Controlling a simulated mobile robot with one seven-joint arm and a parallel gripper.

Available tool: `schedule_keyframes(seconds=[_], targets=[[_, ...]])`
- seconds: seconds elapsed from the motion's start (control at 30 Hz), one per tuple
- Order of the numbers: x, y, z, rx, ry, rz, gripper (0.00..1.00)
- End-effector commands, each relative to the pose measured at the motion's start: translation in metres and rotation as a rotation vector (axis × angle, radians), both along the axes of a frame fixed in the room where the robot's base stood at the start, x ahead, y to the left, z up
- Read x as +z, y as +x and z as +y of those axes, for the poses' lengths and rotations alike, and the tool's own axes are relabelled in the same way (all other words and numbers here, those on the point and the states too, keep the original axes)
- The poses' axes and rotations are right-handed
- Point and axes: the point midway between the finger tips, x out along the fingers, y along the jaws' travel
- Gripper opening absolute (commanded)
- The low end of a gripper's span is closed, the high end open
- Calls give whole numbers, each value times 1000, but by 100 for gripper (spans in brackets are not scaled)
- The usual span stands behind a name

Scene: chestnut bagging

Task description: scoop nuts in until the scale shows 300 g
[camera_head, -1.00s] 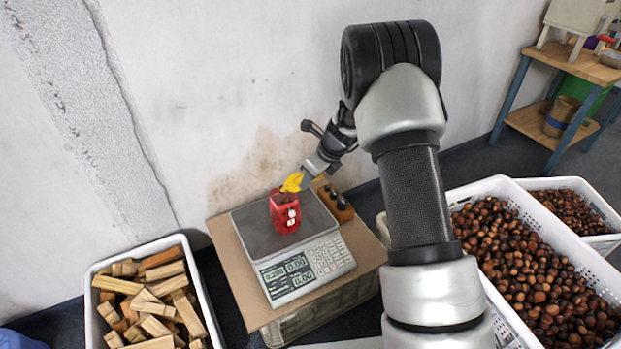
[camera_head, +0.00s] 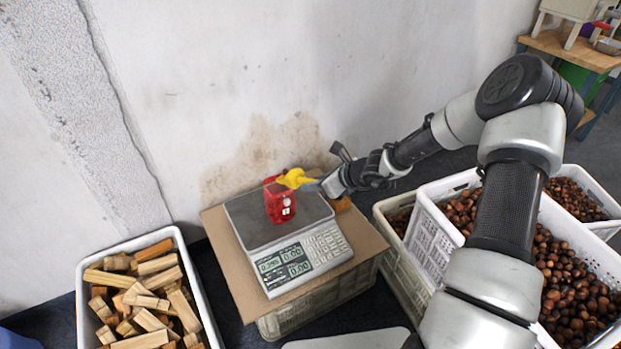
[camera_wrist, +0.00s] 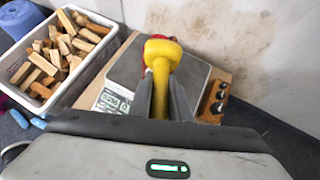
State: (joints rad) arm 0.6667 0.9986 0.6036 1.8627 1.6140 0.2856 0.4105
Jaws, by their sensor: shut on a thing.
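The red bag (camera_head: 278,204) stands upright on the scale's plate (camera_head: 252,226). The scale (camera_head: 302,262) has a lit display (camera_head: 283,263) whose upper left line seems to read 0.295; the digits are small. My gripper (camera_head: 316,185) is at the bag's right, shut on the yellow scoop (camera_head: 293,178), whose head is at the bag's top. In the wrist view the scoop (camera_wrist: 161,75) runs forward between my fingers (camera_wrist: 162,100) and hides most of the bag. Chestnuts (camera_head: 570,285) fill a white crate at the right. I cannot see inside the scoop or bag.
The scale stands on cardboard (camera_head: 222,262) over a crate. A white crate of wood pieces (camera_head: 177,242) is at the left. Another crate of smaller nuts (camera_head: 575,197) is at the far right. Small brown-orange objects (camera_wrist: 214,100) lie right of the scale.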

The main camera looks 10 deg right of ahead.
Motion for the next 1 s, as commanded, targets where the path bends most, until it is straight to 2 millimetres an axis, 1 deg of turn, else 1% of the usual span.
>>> schedule_keyframes(seconds=[0.13, 0.2, 0.4, 0.47, 0.7, 0.77, 1.0], targets=[[1, -3, -3, -6, 79, -70, 0], [-8, -4, -4, -4, 119, -119, 0], [-2, -5, -6, 0, 196, -210, 0], [1, -5, -6, 0, 206, -220, 0], [25, -5, -6, 2, 208, -227, 0], [29, -6, -6, 2, 208, -226, 0], [28, -6, -6, 1, 209, -225, 0]])
